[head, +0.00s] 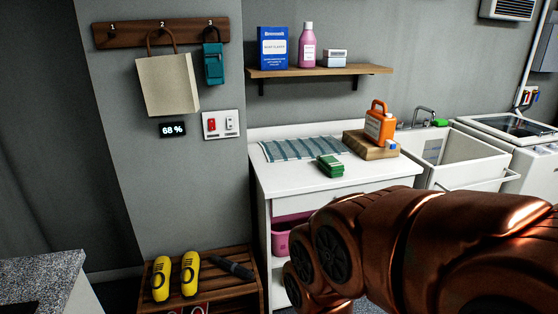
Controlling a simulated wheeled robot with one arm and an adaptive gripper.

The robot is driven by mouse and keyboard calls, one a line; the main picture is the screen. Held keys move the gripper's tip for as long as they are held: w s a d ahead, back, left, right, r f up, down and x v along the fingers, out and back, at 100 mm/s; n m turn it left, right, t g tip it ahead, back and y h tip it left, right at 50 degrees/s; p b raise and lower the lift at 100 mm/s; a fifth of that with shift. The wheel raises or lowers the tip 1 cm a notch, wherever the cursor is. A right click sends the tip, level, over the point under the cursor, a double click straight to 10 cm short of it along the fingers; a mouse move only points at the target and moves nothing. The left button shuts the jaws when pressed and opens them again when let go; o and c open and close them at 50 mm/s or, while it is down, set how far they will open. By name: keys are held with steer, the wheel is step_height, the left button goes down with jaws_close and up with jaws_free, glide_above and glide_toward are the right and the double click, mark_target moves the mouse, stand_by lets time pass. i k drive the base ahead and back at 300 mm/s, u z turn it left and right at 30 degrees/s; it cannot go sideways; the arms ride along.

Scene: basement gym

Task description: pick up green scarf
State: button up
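A small dark green block-like item (330,166), which may be the folded green scarf, lies on the white counter (300,182) near the middle of the picture. I cannot tell for sure that it is cloth. A smaller bright green item (440,122) sits at the sink's back edge. No other green cloth shows. My copper-coloured arm crosses the lower right, in front of the counter's right side, and hides part of it. My gripper is not in view.
A striped cloth (305,149) lies behind the green block. An orange jug (379,124) stands on a wooden block (371,145) to its right. A sink basin (455,152) is further right. The counter's front left is clear.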

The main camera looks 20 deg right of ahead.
mark_target(334, 169)
steer(key=i, duration=1.35)
steer(key=z, duration=0.7)
